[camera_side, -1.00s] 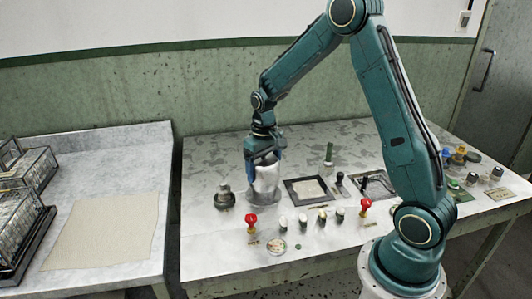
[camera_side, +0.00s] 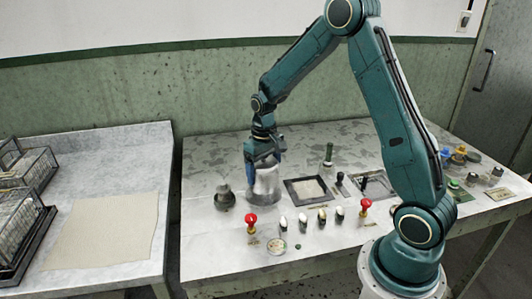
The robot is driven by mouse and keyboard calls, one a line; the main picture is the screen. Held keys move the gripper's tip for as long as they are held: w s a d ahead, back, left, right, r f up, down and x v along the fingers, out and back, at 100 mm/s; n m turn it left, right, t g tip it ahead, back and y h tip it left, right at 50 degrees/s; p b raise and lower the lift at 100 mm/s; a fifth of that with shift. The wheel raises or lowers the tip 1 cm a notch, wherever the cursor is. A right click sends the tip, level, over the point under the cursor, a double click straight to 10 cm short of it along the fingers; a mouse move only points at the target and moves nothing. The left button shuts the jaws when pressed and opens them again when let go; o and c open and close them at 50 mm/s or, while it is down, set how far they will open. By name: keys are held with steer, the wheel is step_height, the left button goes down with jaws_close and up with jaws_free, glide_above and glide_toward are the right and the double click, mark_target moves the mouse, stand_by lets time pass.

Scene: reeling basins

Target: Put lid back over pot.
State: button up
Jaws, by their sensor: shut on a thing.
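My gripper (camera_side: 264,164) points down over the left part of the metal table, its dark blue fingers around the top of a pale grey metallic body. I take this body to be the pot (camera_side: 267,184), standing on or in a round grey base. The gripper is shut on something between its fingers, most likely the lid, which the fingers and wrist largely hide. I cannot tell whether the lid touches the pot. A small grey vessel (camera_side: 224,198) stands just left of the pot, apart from it.
A dark square frame (camera_side: 305,190) lies right of the pot. Two red-topped knobs (camera_side: 251,220) and several small pale pieces (camera_side: 302,221) stand in front. A beige cloth (camera_side: 101,230) and wire baskets (camera_side: 25,200) occupy the left table. The front left of the metal table is clear.

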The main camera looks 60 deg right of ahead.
steer(key=shift+f, duration=1.65)
stand_by(1.2)
steer(key=o, duration=0.9)
steer(key=shift+o, duration=0.2)
steer(key=shift+r, duration=0.15)
steer(key=shift+r, duration=3.4)
